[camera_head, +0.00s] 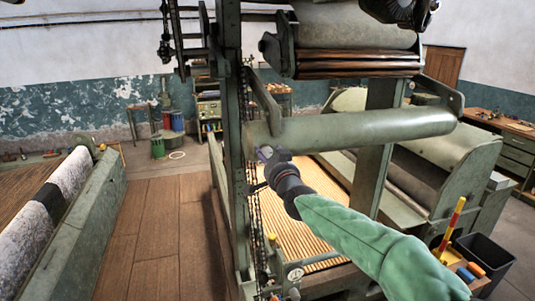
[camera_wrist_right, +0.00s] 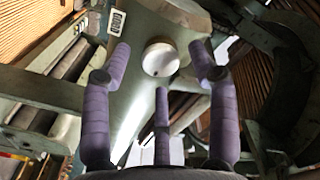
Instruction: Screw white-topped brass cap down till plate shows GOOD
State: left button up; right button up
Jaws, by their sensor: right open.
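The white round top of the cap (camera_wrist_right: 160,58) shows in the right wrist view, on a pale green machine part. Its brass side cannot be made out. My right gripper (camera_wrist_right: 162,75) is open, with purple padded fingers spread on either side of the cap and a third finger below it in the picture. I see no finger closed on the cap. In the head view my right gripper (camera_head: 263,156) is by the left end of the green roller, and the cap is not distinguishable there. A small white plate (camera_wrist_right: 117,22) with dark marks sits up-left of the cap; its wording is unreadable. My left gripper is not in view.
A green upright frame post (camera_head: 233,130) with a chain stands close left of my right gripper. The long green roller (camera_head: 370,128) runs just above my right arm. A slatted wooden bed (camera_head: 300,235) lies below. Open wooden floor (camera_head: 150,240) is at left.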

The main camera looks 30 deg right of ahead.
jog(key=shift+x, duration=1.05)
jog(key=c, duration=1.1)
jog(key=shift+f+m+b, duration=0.15)
jog(key=shift+m+b, duration=0.55)
jog(key=shift+c, duration=0.2)
jog(key=shift+m+b, duration=0.3)
jog(key=shift+m, duration=0.3)
